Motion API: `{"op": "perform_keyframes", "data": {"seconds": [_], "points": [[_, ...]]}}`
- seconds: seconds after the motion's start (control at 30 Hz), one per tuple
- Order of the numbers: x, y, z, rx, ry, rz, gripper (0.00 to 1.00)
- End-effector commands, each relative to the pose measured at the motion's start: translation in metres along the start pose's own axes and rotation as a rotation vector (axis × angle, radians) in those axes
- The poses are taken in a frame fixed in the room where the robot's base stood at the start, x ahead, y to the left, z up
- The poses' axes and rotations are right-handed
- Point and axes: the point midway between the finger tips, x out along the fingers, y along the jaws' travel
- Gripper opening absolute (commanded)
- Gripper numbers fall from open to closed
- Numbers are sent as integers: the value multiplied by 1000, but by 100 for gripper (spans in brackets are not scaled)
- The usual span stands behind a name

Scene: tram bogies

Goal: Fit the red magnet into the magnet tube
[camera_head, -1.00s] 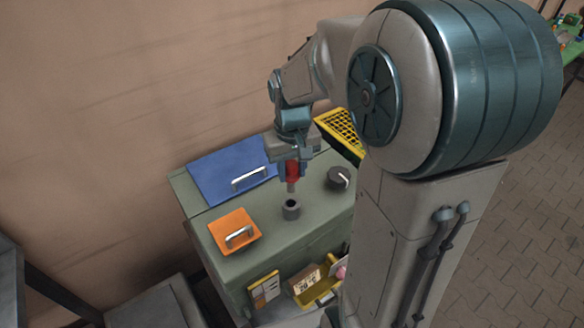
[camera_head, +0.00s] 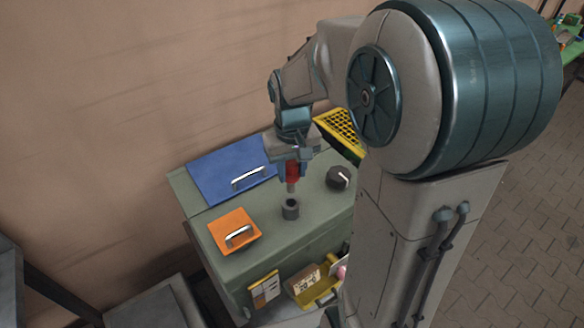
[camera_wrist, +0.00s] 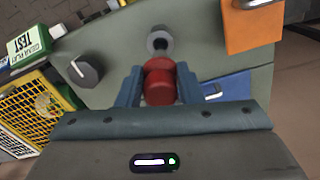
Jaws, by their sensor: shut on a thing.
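The red magnet (camera_head: 292,170) is held upright in my gripper (camera_head: 291,172), with its grey lower end pointing down. In the wrist view the red magnet (camera_wrist: 160,82) sits between the two blue fingers of my gripper (camera_wrist: 159,85). The magnet tube (camera_head: 290,210) is a short dark grey cylinder standing on the green cabinet top.
On the green cabinet (camera_head: 275,238) are a blue lid (camera_head: 225,172) with a handle, an orange lid (camera_head: 233,228) and a black knob (camera_head: 338,177). A yellow crate (camera_head: 342,128) stands behind. Boxes in a yellow bin (camera_head: 318,291) hang at the cabinet's front.

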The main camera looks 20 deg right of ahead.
Motion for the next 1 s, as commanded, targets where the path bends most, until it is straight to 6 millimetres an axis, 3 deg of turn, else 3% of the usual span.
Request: {"op": "perform_keyframes", "data": {"seconds": [1.0], "points": [[27,0,0,0,-1,0,3]]}}
